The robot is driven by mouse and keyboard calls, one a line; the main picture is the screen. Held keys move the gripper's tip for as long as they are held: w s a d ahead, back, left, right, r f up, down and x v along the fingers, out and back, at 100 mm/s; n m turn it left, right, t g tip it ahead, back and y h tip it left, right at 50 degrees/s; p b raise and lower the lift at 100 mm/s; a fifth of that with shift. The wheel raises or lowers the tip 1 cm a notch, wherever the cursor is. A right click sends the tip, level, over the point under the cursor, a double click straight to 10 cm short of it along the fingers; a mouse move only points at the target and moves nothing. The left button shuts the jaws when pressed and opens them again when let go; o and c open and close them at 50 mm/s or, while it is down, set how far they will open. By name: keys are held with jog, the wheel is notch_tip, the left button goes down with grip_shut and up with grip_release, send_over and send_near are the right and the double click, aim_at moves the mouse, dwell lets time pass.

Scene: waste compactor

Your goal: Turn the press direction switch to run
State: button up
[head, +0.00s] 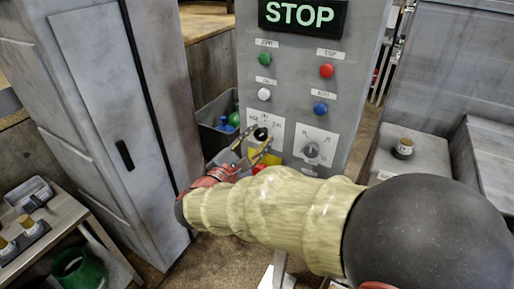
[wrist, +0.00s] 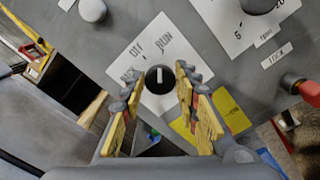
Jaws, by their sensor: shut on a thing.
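The press direction switch is a small black knob (head: 261,134) on a white plate, low on the left of the grey panel in the head view. In the wrist view the knob (wrist: 159,80) shows its white mark pointing up the picture, between OFF and RUN and nearer to RUN (wrist: 165,43). The plate (wrist: 160,25) looks rotated there, and its left label is hard to read. My gripper (head: 258,139) has its yellow fingers on both sides of the knob, shut on it; they also flank it in the wrist view (wrist: 161,72).
The panel has a second grey dial (head: 311,150) right of the switch. Green (head: 264,59), red (head: 327,71), white (head: 264,95) and blue (head: 320,109) buttons sit above, under a STOP display (head: 303,15). A grey cabinet (head: 110,120) stands to the left.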

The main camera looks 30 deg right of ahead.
jog(key=shift+f+m+b, duration=0.1)
jog(key=shift+m+b, duration=0.8)
jog(key=shift+b, duration=0.1)
jog(key=o, duration=1.1)
jog(key=shift+c, duration=0.2)
jog(key=shift+o, duration=0.4)
jog(key=v, duration=1.2)
